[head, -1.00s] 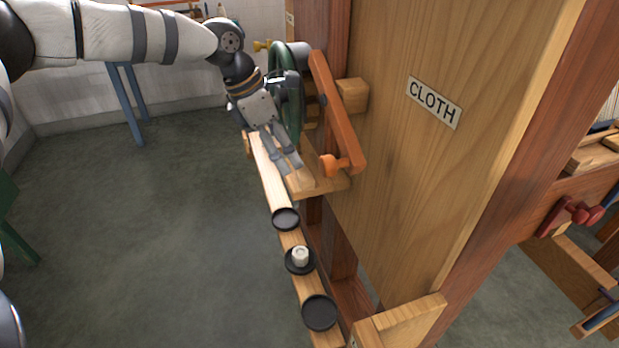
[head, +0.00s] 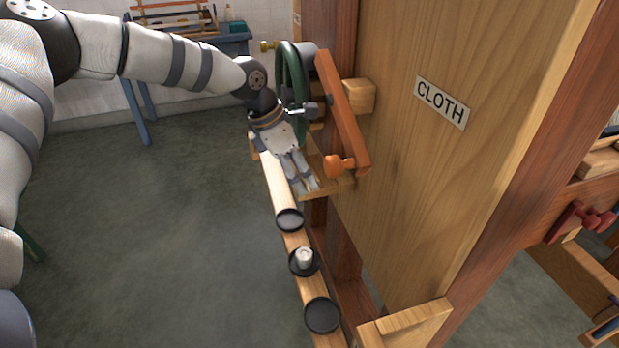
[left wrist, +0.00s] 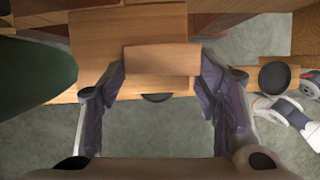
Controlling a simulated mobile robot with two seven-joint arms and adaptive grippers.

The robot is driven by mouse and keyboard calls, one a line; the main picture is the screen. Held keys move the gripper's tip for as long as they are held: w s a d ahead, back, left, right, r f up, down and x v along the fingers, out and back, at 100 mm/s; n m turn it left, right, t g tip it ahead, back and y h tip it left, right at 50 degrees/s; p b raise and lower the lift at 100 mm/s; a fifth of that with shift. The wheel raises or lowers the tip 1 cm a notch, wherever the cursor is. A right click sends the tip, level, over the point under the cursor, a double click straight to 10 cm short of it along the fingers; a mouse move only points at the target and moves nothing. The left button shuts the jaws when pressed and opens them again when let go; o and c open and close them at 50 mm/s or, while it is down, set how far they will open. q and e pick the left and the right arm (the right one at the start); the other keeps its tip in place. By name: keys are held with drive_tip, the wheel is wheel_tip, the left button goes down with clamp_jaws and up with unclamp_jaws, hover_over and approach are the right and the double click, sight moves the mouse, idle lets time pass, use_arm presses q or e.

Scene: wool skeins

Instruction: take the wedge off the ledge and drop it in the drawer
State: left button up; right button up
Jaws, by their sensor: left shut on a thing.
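My left gripper (head: 308,185) is at the front end of the small wooden ledge (head: 338,183) beside the tall panel. In the left wrist view my left gripper (left wrist: 162,75) has its two fingers on either side of a light wooden block, the wedge (left wrist: 161,58), and is shut on it. The ledge (left wrist: 120,28) shows behind and under the wedge there; I cannot tell whether they touch. In the head view the fingers hide the wedge. I cannot tell for sure which part is the drawer; an open wooden box (head: 372,332) stands at the bottom. My right gripper is not in view.
An orange lever (head: 343,110) and a green wheel (head: 291,75) are close beside my left gripper. A narrow rail (head: 277,183) carries black dishes (head: 322,315), one with a white spool (head: 304,257). The panel labelled CLOTH (head: 440,102) blocks the right. Open floor lies left.

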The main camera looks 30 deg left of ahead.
use_arm(q)
drive_tip(key=shift+r, duration=0.4)
wheel_tip(320, 180, up, 3)
drive_tip(key=shift+s+r, duration=0.1)
drive_tip(key=s+r+p, duration=0.2)
drive_tip(key=s+r, duration=0.1)
drive_tip(key=s, duration=0.1)
drive_tip(key=s+r+p, duration=0.2)
drive_tip(key=s+r, duration=0.1)
drive_tip(key=s, duration=0.2)
drive_tip(key=s+r+p, duration=0.1)
drive_tip(key=s+r, duration=0.2)
drive_tip(key=s, duration=0.1)
drive_tip(key=shift+s+d+p, duration=0.25)
drive_tip(key=shift+s+p, duration=0.15)
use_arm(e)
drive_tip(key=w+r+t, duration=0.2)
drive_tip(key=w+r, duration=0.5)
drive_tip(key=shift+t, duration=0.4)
